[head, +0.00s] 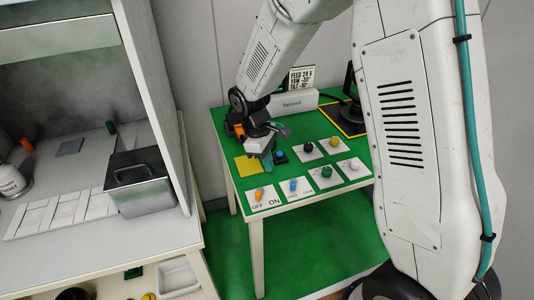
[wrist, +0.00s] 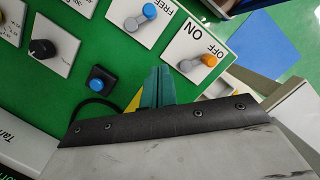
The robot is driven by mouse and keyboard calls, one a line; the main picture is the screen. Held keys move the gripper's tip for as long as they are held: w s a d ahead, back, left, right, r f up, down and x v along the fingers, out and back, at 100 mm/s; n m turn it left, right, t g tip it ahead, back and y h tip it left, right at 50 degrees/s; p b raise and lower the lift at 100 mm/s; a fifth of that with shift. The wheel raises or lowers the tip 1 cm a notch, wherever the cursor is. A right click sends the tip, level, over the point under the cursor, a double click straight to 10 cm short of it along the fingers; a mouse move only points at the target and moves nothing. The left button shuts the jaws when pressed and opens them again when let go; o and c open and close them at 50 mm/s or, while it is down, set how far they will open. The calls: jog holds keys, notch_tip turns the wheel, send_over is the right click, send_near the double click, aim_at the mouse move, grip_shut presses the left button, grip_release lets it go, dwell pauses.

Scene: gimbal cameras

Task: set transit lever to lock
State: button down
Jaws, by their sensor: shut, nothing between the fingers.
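The transit lever looks to be the lever with a blue end (wrist: 149,10) on a white plate. The plate carries the word FREE, and the blue end tilts toward the side of that word. No LOCK label is readable. In the head view the blue lever (head: 293,185) stands at the front of the green table. My gripper (head: 267,160) hangs over the table behind and to the left of it, pointing down. In the wrist view its teal fingers (wrist: 157,88) are shut and empty, apart from the lever.
An orange switch marked ON and OFF (wrist: 208,60) sits beside the lever plate. A blue button (wrist: 97,82) and a black knob (wrist: 41,48) are close by. Several other knob plates and a white box (head: 292,103) stand on the green table (head: 225,125). A grey cabinet is at left.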

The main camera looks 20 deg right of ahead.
aim_at(294, 182)
jog(key=x, duration=0.4)
jog(key=shift+s+d, duration=0.85)
jog(key=shift+d, duration=0.05)
jog(key=shift+s+d+f, duration=0.1)
jog(key=shift+s+d, duration=0.4)
jog(key=shift+d, duration=0.15)
